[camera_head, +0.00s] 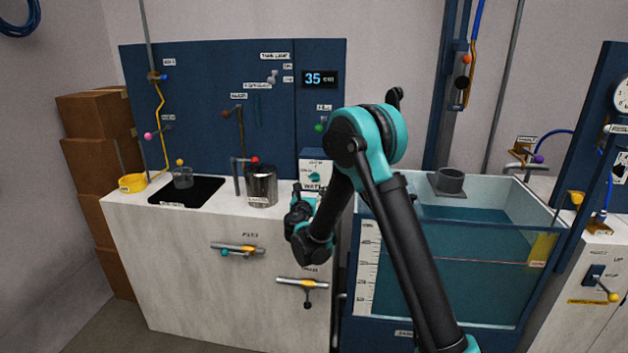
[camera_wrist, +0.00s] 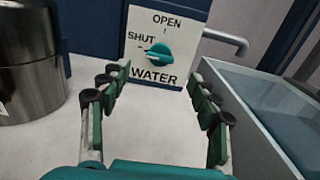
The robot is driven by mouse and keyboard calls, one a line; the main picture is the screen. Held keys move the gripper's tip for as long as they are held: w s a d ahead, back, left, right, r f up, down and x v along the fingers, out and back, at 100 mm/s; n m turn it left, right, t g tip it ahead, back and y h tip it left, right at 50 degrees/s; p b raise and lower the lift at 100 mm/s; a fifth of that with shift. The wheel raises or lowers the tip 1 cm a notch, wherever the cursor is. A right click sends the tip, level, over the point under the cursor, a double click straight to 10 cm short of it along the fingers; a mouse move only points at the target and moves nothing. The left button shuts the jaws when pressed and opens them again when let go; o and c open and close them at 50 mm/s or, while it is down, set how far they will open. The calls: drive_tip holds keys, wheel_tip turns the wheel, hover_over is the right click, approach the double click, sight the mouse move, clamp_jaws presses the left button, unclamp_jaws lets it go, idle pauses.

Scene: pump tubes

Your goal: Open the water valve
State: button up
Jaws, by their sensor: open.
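The water valve is a teal knob (camera_wrist: 158,54) on a white plate (camera_wrist: 185,20) marked OPEN at the top, SHUT at the left and WATER below. The knob's narrow end points left, toward SHUT. In the head view the knob (camera_head: 314,177) shows just left of my arm, with the lower plate partly covered. My gripper (camera_wrist: 160,92) is open and empty in the wrist view. Its two fingers point toward the plate, one on each side of the knob in the picture, with a gap before the plate. In the head view my gripper (camera_head: 300,195) is partly hidden by my wrist.
A steel pot (camera_wrist: 28,65) stands close left of my gripper. A glass water tank (camera_wrist: 255,100) is close on the right. A grey pipe (camera_wrist: 228,38) comes out beside the plate. The white counter (camera_wrist: 150,115) between pot and tank is clear.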

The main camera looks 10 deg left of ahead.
sight(314, 179)
drive_tip(key=w, duration=0.9)
drive_tip(key=shift+w+d, duration=0.2)
drive_tip(key=shift+w, duration=0.15)
drive_tip(key=c, duration=1.2)
